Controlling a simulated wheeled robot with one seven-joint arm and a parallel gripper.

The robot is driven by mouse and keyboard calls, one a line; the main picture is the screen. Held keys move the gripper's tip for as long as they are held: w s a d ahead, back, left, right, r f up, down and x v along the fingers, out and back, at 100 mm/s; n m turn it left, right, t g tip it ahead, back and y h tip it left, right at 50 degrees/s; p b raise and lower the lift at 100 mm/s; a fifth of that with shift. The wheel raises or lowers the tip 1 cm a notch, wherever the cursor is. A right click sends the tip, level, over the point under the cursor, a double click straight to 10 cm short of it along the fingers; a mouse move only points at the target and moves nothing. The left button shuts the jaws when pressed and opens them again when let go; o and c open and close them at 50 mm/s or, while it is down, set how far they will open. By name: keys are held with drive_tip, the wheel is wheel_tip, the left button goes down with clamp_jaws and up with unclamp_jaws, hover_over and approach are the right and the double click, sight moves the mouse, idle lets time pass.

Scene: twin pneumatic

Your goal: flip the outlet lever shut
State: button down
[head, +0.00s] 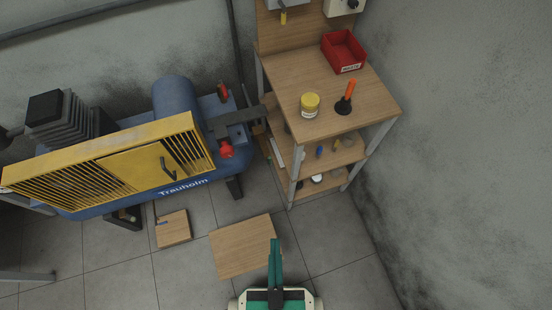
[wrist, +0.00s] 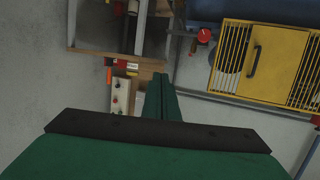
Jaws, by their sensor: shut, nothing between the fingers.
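The blue compressor (head: 173,92), marked Trauholm, stands at the left behind a yellow slotted guard (head: 110,160). A small upright red handle (head: 222,91) stands at its right end. A red knob (head: 226,150) sits lower, by a dark bracket; a red knob also shows in the wrist view (wrist: 204,36). I cannot tell which red part is the outlet lever, or its position. My gripper (head: 275,243) has green fingers, shut and empty, in front of the compressor and right of it in the head view. The fingers (wrist: 162,78) touch nothing visible.
A wooden bench (head: 374,98) with shelves stands right of the compressor, holding a red bin (head: 343,52), a yellow-lidded jar (head: 310,104) and an orange-handled tool (head: 348,92). Wooden boards (head: 240,248) lie on the tiled floor. A wall (head: 470,130) bounds the right.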

drive_tip(key=m+g+y, duration=0.2)
drive_tip(key=m+g, duration=0.4)
drive_tip(key=g, duration=0.2)
approach(269, 159)
drive_tip(key=shift+s+d+f, duration=0.1)
drive_tip(key=shift+s+d, duration=0.95)
drive_tip(key=shift+d, duration=0.1)
drive_tip(key=x, duration=1)
drive_tip(key=shift+d+f, duration=0.1)
drive_tip(key=shift+h, duration=0.3)
